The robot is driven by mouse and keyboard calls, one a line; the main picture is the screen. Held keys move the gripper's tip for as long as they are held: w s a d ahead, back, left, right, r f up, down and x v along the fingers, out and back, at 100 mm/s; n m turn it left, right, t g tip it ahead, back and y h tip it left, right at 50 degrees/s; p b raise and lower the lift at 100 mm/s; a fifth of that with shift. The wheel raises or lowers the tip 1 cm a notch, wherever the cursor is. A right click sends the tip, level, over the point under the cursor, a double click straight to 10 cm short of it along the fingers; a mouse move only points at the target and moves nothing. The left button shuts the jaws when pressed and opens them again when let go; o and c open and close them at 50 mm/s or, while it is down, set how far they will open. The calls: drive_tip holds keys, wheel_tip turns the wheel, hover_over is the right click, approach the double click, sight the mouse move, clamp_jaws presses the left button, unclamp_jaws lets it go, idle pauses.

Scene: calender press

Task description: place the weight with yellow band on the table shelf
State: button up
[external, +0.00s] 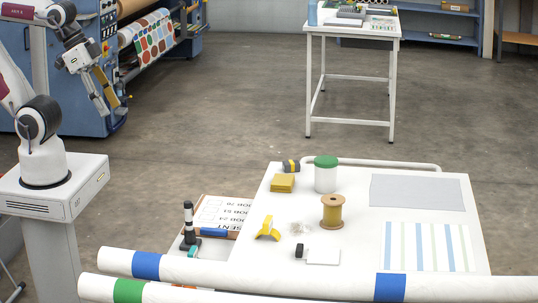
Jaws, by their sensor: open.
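A small dark block with a yellow band (291,166) lies near the far left corner of the white table (350,262); it looks like the weight, but it is too small to be certain. A lower ledge (180,245) at the table's left side, possibly the table shelf, bears a printed job board and a dark upright tool. My gripper (106,103) is open and empty. It hangs high at the upper left, in front of the blue press and well away from the table.
The table also bears a yellow block (283,183), a green-lidded white jar (326,175), a spool (332,212) and a yellow tool (268,229). Long white rolls (270,284) cross the front. A job board (222,214) and upright tool (188,222) occupy the left ledge.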

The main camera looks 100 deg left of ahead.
drive_tip(key=shift+o, duration=0.4)
drive_tip(key=shift+s, duration=0.1)
drive_tip(key=w+a+n+t+y, duration=0.1)
drive_tip(key=w+a, duration=0.4)
drive_tip(key=w, duration=0.3)
drive_tip(key=w+a+n+t+y, duration=0.1)
drive_tip(key=w+a, duration=0.4)
drive_tip(key=w, duration=0.4)
drive_tip(key=w+a+f+t+y, duration=0.1)
drive_tip(key=w+a+f, duration=0.2)
drive_tip(key=w+a, duration=0.45)
drive_tip(key=w+a+f+y, duration=0.1)
drive_tip(key=w+a+f, duration=0.1)
drive_tip(key=w+a, duration=0.5)
drive_tip(key=w+a+f+n+t+y, duration=0.1)
drive_tip(key=a+f+t, duration=0.3)
drive_tip(key=a+f, duration=1.8)
wheel_tip(320, 180, down, 5)
drive_tip(key=shift+a+r+n, duration=0.15)
drive_tip(key=shift+a+n, duration=0.15)
drive_tip(key=shift+n, duration=0.4)
